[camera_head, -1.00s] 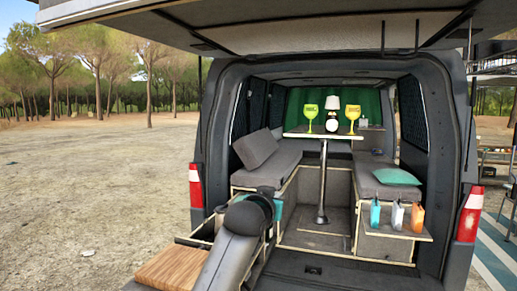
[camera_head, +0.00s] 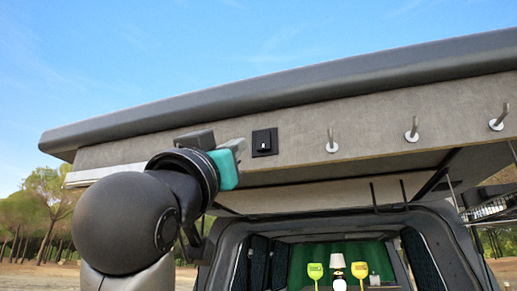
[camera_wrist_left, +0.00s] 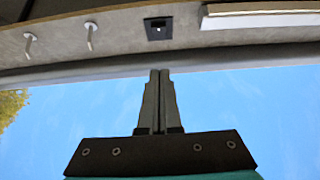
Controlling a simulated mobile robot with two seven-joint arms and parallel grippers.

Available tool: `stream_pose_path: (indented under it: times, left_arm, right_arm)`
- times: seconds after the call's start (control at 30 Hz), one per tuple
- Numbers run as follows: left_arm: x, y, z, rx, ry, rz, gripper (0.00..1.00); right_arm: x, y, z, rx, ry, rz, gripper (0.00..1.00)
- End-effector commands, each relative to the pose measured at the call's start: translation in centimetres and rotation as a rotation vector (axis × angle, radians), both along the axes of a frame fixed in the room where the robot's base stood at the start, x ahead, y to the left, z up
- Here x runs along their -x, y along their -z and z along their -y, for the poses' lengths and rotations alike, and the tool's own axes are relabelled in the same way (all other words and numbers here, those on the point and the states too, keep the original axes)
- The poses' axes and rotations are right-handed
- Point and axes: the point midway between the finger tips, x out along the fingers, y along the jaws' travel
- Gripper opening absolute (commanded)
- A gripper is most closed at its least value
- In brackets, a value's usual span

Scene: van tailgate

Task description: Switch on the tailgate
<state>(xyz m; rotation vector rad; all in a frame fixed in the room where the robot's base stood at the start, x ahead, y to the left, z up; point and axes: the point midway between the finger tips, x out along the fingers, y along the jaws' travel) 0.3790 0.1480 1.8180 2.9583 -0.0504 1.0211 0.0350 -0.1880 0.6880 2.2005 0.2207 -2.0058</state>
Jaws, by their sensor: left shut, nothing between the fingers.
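The raised tailgate (camera_head: 300,113) spans the head view, with its grey inner panel facing me. A small black switch plate with a white toggle (camera_head: 264,142) is set in that panel; it also shows in the left wrist view (camera_wrist_left: 159,28). My left gripper (camera_head: 238,145) is just left of the switch in the head view. In the left wrist view its two fingers (camera_wrist_left: 160,75) are together and empty, pointing toward the panel, with their tips apart from the switch in the picture. My right gripper is out of view.
Several metal hooks (camera_head: 411,130) stick out of the panel right of the switch. A pale strip lamp (camera_wrist_left: 262,15) is on the panel on the other side.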

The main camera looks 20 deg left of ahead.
Motion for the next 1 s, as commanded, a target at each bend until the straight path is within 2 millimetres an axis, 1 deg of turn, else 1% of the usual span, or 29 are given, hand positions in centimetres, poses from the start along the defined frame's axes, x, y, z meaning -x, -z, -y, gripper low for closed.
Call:
stream_pose_path:
  times: [0.27,0.37,0.43,0.57,0.7,0.9,0.93,1.0]
  left_arm:
    - [-0.1,0.0,0.0,0.0,0.0,-0.001,0.0]
    - [-0.4,-0.4,0.0,-0.001,-0.001,-0.002,0.0]
    - [-1.0,-0.8,0.0,-0.001,-0.001,-0.004,0.0]
    - [-2.8,-2.3,0.1,0.0,-0.001,-0.006,0.0]
    - [-5.0,-4.1,0.1,-0.001,-0.002,-0.006,0.0]
    - [-7.9,-6.4,0.2,0.0,-0.001,-0.005,0.0]
    - [-8.3,-6.6,0.2,0.0,-0.001,-0.004,0.0]
    - [-9.5,-6.2,0.3,-0.001,-0.001,-0.007,0.0]
  right_arm:
    - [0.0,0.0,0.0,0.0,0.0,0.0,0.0]
    - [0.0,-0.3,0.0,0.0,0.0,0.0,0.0]
    - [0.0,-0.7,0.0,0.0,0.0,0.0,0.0]
    - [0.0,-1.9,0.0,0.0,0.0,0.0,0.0]
    - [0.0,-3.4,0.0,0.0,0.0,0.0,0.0]
    - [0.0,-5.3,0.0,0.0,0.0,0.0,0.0]
    - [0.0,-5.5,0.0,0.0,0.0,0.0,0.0]
    - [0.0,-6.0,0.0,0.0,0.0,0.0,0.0]
